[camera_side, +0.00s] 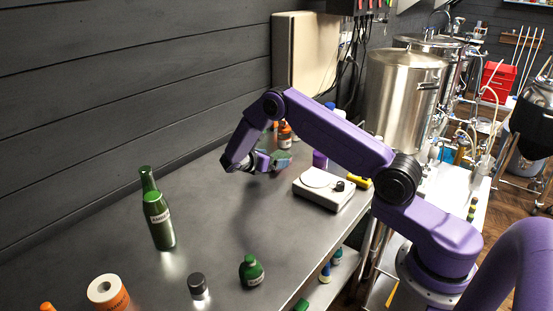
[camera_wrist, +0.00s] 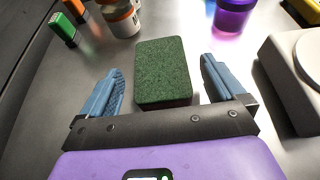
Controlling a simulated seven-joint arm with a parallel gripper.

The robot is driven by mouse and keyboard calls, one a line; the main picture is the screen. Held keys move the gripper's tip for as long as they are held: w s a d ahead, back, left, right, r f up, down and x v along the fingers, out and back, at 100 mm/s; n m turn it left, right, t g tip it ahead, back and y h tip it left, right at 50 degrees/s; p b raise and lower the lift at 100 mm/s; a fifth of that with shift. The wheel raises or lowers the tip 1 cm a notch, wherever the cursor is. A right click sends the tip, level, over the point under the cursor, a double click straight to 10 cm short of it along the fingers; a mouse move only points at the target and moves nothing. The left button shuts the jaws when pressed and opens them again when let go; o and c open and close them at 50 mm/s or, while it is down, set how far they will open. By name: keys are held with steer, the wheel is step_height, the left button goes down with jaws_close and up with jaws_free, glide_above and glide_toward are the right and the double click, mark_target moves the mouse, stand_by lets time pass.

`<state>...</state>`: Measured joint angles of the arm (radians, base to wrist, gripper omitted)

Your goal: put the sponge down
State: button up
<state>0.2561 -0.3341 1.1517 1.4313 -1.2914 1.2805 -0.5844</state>
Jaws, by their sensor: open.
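The sponge (camera_wrist: 163,72) is a block with a dark green rough top. In the wrist view it lies between the two blue fingers of my gripper (camera_wrist: 160,80), with a gap on each side. The jaws are open and do not pinch it. In the side view my gripper (camera_side: 268,161) is low at the far part of the steel counter, and the green sponge (camera_side: 282,158) shows at its fingers. Its underside is hidden, so I cannot tell for certain that it rests on the counter.
A white scale (camera_side: 325,188) stands to the right of my gripper. Orange-brown bottles (camera_side: 285,136) and a purple container (camera_wrist: 234,15) stand beyond the sponge. Green bottles (camera_side: 158,222) (camera_side: 251,271) stand nearer the camera. The counter's middle (camera_side: 215,215) is clear.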

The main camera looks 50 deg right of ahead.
steer(key=v, duration=0.9)
steer(key=s+a+r+m+t+y, duration=0.1)
steer(key=s+a+r+m+y, duration=0.1)
steer(key=s+a+r+y, duration=0.4)
steer(key=s+a+r+m+y, duration=0.1)
steer(key=s+a+r, duration=0.2)
steer(key=s+a, duration=0.6)
steer(key=s+r+m+y, duration=0.2)
steer(key=s+y, duration=0.4)
steer(key=s, duration=1.9)
steer(key=shift+s+g+y, duration=0.35)
steer(key=shift+g+y, duration=0.05)
